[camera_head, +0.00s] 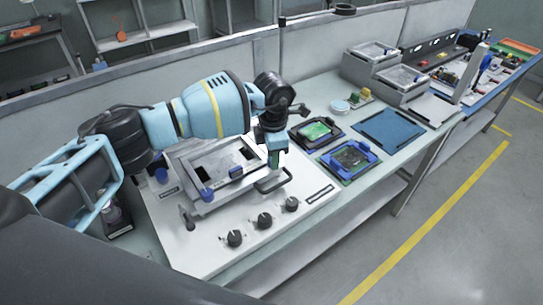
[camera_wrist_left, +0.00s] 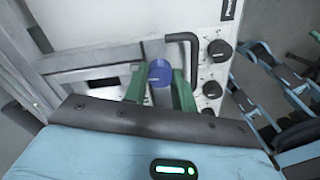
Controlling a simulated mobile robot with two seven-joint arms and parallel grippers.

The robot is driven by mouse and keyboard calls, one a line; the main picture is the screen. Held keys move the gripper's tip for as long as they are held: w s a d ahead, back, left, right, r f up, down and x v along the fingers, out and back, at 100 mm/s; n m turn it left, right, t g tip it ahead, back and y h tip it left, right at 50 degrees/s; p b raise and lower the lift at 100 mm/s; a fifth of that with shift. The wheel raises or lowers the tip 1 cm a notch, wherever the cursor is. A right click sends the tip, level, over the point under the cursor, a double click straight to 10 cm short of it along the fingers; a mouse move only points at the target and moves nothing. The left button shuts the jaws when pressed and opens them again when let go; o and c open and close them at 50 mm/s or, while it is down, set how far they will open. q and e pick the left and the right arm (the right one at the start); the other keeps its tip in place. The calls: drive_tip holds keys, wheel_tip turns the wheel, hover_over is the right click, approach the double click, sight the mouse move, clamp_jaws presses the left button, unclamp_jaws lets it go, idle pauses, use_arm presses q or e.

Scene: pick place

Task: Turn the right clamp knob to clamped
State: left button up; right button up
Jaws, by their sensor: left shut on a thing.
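The right clamp knob (camera_wrist_left: 160,73) is a round blue knob, seen in the left wrist view between the two green fingers of my left gripper (camera_wrist_left: 160,88). The gripper is shut on it. A pale line marks its face. In the head view my left gripper (camera_head: 275,158) points down at the right end of the grey clamp frame (camera_head: 185,155) and hides this knob. Other blue knobs (camera_head: 161,175) show on the frame's left and front sides. My right gripper is not in view.
The frame stands on a white panel with several black dials (camera_head: 264,220) along its front and a black handle (camera_head: 272,182) close to the gripper. Trays with boards (camera_head: 349,157) and a blue mat (camera_head: 390,130) lie to the right. A low wall runs behind.

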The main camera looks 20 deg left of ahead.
use_arm(q)
drive_tip(key=shift+r+n, duration=0.1)
drive_tip(key=shift+n, duration=0.5)
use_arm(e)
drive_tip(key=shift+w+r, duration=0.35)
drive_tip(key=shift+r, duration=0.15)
use_arm(q)
drive_tip(key=o, duration=1)
drive_tip(key=shift+r, duration=3.85)
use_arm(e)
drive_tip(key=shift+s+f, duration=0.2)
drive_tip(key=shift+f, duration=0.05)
